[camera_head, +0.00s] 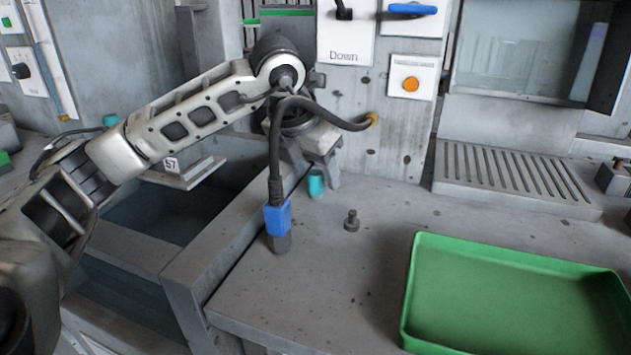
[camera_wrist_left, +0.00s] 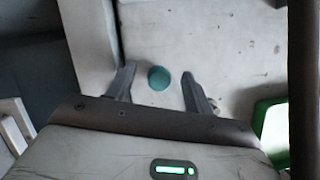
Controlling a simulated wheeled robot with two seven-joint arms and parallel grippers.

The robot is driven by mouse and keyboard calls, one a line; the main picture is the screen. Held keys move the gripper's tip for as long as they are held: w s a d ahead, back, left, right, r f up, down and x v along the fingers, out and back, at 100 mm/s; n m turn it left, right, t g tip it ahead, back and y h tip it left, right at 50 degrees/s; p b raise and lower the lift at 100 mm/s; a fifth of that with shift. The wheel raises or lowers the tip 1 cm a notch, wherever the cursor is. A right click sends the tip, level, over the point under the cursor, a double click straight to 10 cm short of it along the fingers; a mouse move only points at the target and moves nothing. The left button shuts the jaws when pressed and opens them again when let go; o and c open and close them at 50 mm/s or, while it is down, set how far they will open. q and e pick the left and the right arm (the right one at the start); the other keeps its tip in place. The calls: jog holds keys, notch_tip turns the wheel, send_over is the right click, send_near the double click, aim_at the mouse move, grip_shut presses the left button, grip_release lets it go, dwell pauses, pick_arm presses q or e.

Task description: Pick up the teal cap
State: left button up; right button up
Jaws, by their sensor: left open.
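The teal cap (camera_head: 316,184) stands on the grey worktop near the back wall, close to the ledge beside the sunken basin. In the left wrist view the cap (camera_wrist_left: 159,78) shows as a round teal top between the two fingers, with a gap on each side. My left gripper (camera_head: 319,172) points down over the cap and is open. Its fingers also show in the left wrist view (camera_wrist_left: 158,80), apart and holding nothing. How far the fingertips are above the worktop is hard to tell. My right gripper is not in view.
A dark bolt (camera_head: 351,221) stands on the worktop right of the cap. A hanging cable ends in a blue connector (camera_head: 277,219) in front of it. A green tray (camera_head: 510,295) lies front right. Another teal piece (camera_head: 110,120) is behind my left arm. A slotted grate (camera_head: 512,173) lies at the back right.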

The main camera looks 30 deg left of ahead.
pick_arm(q)
jog(key=shift+w+f, duration=0.2)
jog(key=shift+f, duration=0.25)
jog(key=c, duration=1.1)
jog(key=shift+o, duration=0.2)
jog(key=shift+r, duration=0.15)
jog(key=shift+r, duration=0.6)
jog(key=s+a+r, duration=0.3)
jog(key=s+r, duration=0.8)
jog(key=s, duration=0.2)
jog(key=shift+s+r, duration=0.3)
jog(key=shift+s, duration=0.05)
